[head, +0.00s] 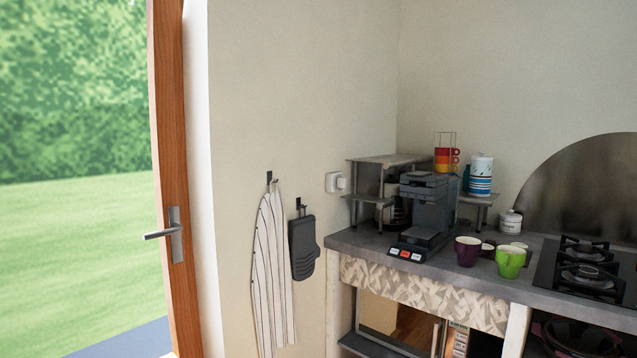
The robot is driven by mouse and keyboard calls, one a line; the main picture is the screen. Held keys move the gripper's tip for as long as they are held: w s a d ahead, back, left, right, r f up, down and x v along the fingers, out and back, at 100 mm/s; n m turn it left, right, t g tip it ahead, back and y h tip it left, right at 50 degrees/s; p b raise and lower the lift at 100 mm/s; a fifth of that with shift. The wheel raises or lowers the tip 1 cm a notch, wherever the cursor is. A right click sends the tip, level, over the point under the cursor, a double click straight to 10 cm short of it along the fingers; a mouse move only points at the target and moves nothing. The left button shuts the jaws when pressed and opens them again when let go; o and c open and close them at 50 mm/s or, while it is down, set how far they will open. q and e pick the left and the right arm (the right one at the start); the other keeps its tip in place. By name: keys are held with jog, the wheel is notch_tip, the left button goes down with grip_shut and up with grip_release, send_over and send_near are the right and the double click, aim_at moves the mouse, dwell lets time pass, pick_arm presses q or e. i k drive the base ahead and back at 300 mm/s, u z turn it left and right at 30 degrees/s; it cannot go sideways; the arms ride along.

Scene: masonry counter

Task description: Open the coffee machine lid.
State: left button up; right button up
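The coffee machine (430,216) stands on the grey counter near the wall corner, dark grey and black with a row of buttons at its front base, one of them red. Its lid (425,180) is the dark top part; it looks lowered, though it is small in the view. Neither of my grippers shows in the head view.
A purple mug (467,251) and a green mug (510,262) stand just right of the machine. A small shelf (378,160) is behind it. A gas hob (585,272) is at the right. An open door (170,180) is at the left, with free floor not visible.

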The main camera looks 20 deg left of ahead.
aim_at(433, 180)
jog(key=u, duration=1.2)
jog(key=i, duration=1.55)
jog(key=z, duration=0.4)
